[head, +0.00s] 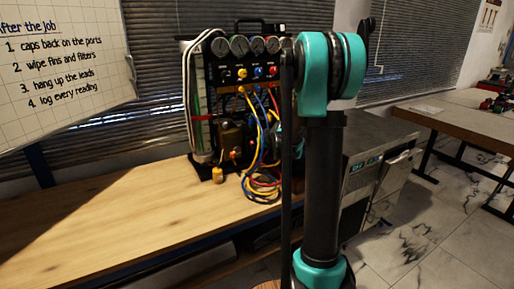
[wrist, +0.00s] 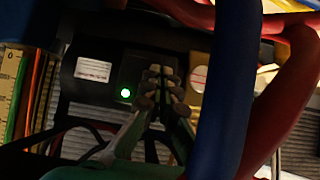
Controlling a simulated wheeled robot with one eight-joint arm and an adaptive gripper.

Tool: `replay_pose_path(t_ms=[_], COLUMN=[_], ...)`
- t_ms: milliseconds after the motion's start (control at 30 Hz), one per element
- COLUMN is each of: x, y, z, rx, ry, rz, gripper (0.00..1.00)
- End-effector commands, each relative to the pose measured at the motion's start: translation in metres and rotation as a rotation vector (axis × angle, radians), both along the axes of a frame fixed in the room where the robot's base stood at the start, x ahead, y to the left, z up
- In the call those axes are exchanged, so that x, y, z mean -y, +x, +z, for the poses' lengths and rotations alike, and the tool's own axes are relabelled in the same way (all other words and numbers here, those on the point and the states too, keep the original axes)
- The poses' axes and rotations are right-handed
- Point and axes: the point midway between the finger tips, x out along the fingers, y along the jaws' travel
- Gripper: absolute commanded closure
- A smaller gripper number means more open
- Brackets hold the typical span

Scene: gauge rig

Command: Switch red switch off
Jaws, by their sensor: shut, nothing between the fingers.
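In the wrist view my gripper (wrist: 161,74) has its fingers together with nothing between them. It points at a dark housing (wrist: 98,92) with a white label and a lit green lamp (wrist: 126,93). I cannot make out a red switch in the wrist view; the fingertips cover part of the housing. In the head view a small red-orange spot (head: 234,154) shows low on the gauge rig (head: 240,72), but I cannot tell whether it is the switch. My arm hides the right part of the rig there.
A thick blue hose (wrist: 228,90) and a red hose (wrist: 280,100) hang close in front on the right of the wrist view. Yellow, blue and red hoses coil on the wooden bench (head: 110,215). The bench's left part is clear. A grey cabinet (head: 375,165) stands right of the rig.

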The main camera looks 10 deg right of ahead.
Motion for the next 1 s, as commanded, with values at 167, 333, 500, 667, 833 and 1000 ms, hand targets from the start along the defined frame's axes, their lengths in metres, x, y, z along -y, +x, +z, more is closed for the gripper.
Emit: replay_pose_path(t_ms=[167,333,500,667,833,1000], x=[0.000,-0.001,-0.002,-0.003,-0.003,-0.003], y=[0.000,0.004,0.006,0.006,0.007,0.006], z=[0.000,-0.006,-0.008,-0.007,-0.003,0.004], rx=[0.003,0.062,0.111,0.111,0.112,0.111], ry=[0.001,0.022,0.037,0.037,0.037,0.037], rz=[0.000,0.002,0.003,0.003,0.003,0.003], gripper=[1.00,1.00,1.00,1.00,1.00,1.00])
